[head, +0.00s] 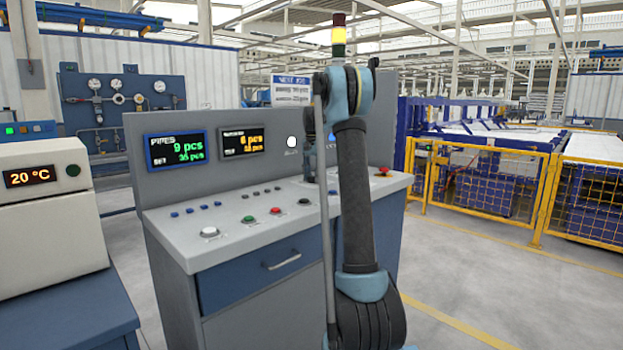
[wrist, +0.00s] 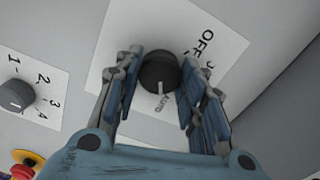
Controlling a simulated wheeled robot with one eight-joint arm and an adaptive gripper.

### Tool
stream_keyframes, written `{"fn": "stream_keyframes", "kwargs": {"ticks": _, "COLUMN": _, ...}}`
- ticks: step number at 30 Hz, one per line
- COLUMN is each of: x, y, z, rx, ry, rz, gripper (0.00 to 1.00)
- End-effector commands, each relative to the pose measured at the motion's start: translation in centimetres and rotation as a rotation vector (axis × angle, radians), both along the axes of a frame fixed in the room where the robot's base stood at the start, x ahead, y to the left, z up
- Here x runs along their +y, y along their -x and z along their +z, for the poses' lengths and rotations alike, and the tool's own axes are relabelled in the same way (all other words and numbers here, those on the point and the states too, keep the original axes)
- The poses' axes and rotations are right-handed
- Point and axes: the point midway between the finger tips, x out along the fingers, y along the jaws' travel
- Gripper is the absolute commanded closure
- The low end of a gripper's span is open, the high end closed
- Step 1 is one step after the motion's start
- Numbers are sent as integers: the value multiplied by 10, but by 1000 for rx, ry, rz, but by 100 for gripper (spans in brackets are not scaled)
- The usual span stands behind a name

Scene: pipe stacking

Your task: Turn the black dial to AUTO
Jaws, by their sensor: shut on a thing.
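The black dial (wrist: 158,72) is on a white label plate (wrist: 138,27) in the wrist view. Its white pointer line faces down the picture, toward the word "Auto". "OFF" is printed at the upper right of the dial, and another mark right of it is partly hidden by a finger. My gripper (wrist: 161,76) is around the dial, with its blue-padded fingers on the left and right sides, shut on it. In the head view my arm reaches down over the right part of the console (head: 222,228), and the dial cannot be made out there.
In the wrist view, a grey knob (wrist: 16,95) with marks 1 to 4 lies left of my gripper. A red button (wrist: 22,171) with a yellow ring is at the lower left. The head view shows other console buttons and two displays (head: 177,149).

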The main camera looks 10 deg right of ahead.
Motion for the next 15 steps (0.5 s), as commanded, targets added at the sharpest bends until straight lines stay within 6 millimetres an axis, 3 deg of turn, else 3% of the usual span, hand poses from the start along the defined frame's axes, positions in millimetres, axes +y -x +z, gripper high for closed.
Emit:
{"fn": "stream_keyframes", "kwargs": {"ticks": 3, "x": -1, "y": 0, "z": 0, "rx": 1, "ry": 1, "rz": -1, "gripper": 87}}
{"fn": "stream_keyframes", "kwargs": {"ticks": 4, "x": -1, "y": 0, "z": 0, "rx": 1, "ry": 1, "rz": -1, "gripper": 56}}
{"fn": "stream_keyframes", "kwargs": {"ticks": 6, "x": -1, "y": 0, "z": 0, "rx": 1, "ry": 1, "rz": 0, "gripper": 42}}
{"fn": "stream_keyframes", "kwargs": {"ticks": 15, "x": 0, "y": 0, "z": 0, "rx": 0, "ry": 0, "rz": 0, "gripper": 42}}
